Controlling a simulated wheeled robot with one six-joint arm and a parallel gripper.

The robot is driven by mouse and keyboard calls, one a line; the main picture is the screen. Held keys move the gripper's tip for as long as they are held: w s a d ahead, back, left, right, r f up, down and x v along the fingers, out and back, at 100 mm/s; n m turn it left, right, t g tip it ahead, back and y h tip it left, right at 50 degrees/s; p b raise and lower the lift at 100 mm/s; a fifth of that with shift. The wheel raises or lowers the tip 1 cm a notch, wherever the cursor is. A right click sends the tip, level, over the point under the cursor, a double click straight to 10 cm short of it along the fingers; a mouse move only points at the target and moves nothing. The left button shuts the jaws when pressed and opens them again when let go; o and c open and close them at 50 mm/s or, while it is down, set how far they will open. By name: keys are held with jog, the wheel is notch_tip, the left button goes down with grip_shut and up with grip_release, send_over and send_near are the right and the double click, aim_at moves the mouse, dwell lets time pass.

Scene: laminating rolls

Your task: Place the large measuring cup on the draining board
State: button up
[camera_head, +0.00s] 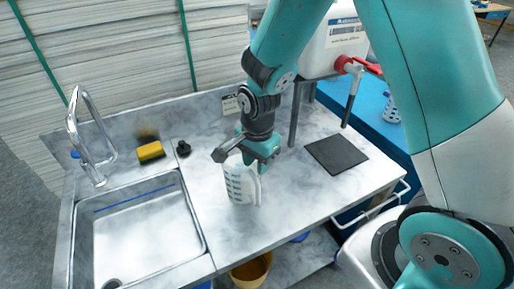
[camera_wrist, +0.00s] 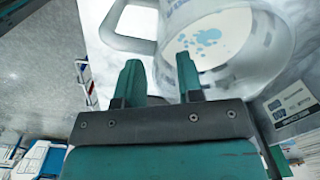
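The large measuring cup (camera_head: 238,184) is white and translucent with dark graduation marks. It stands upright on the flat metal worktop (camera_head: 285,212) right of the sink, its handle on the right in the head view. My gripper (camera_head: 252,156) is just above and behind its rim. In the wrist view the cup (camera_wrist: 236,66) fills the upper right, with blue spots inside and its handle at upper left. My gripper's two green fingers (camera_wrist: 160,80) are apart near the rim and handle. I cannot tell whether they touch the cup. No separate draining board is distinguishable from the worktop.
The sink basin (camera_head: 145,235) and tap (camera_head: 88,135) are at left. A yellow sponge (camera_head: 151,152) and a small black knob (camera_head: 183,148) lie behind. A dark square mat (camera_head: 337,153) lies right. A white container (camera_head: 335,45) with a red tap stands above. The front worktop is clear.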

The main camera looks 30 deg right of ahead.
notch_tip(320, 180, up, 12)
jog(key=f+b, duration=0.1)
jog(key=b, duration=0.1)
jog(key=s+a+r+n+y, duration=0.2)
jog(key=s+a+r+n, duration=0.1)
jog(key=s+n, duration=0.6)
jog(key=s+a+r+n+y, duration=0.2)
jog(key=s+a+r+n, duration=0.1)
jog(key=s+n, duration=0.6)
jog(key=shift+s+a+r+n, duration=0.15)
jog(key=shift+a+r+n, duration=0.3)
jog(key=shift+n, duration=0.75)
jog(key=shift+d+r, duration=0.1)
jog(key=shift+d, duration=0.1)
